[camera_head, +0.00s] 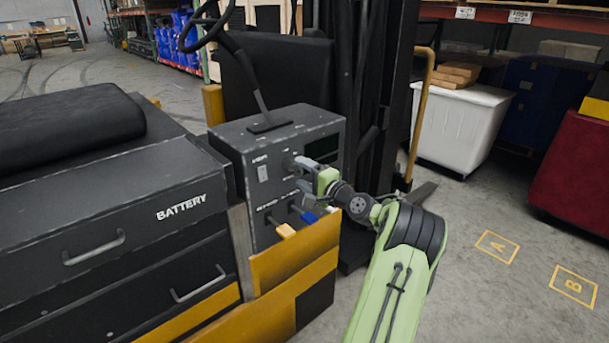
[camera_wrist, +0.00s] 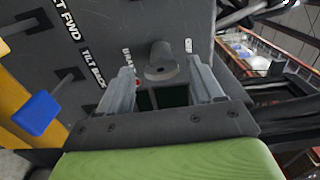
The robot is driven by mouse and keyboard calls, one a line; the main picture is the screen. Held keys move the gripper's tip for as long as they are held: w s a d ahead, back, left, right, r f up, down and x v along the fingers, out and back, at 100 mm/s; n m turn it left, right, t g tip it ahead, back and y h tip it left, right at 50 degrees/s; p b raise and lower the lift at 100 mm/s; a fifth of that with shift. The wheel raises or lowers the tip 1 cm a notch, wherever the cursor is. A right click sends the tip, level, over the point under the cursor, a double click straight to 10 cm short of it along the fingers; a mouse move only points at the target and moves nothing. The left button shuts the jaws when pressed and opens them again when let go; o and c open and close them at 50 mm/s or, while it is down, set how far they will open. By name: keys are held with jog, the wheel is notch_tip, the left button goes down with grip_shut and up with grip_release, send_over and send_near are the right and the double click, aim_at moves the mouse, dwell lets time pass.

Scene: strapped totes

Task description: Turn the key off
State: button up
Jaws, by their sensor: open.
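The dark grey control panel (camera_head: 265,165) stands on the forklift-like truck, right of the battery box. My gripper (camera_head: 298,174) is at the front face of the panel. In the wrist view the grey key switch (camera_wrist: 161,61) sticks out from the panel between my two open fingers, with a gap on each side. The fingers are not closed on it. The key's turned position cannot be made out. In the head view my gripper hides most of the switch.
A blue lever (camera_wrist: 37,112) is at the left in the wrist view; a yellow lever (camera_head: 286,231) sits below my gripper in the head view. The yellow body panel (camera_head: 295,262) is close under my arm. Open floor (camera_head: 465,285) lies right of my arm.

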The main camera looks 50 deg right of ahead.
jog(key=v, duration=1.5)
jog(key=shift+s+p, duration=0.3)
jog(key=shift+s, duration=0.05)
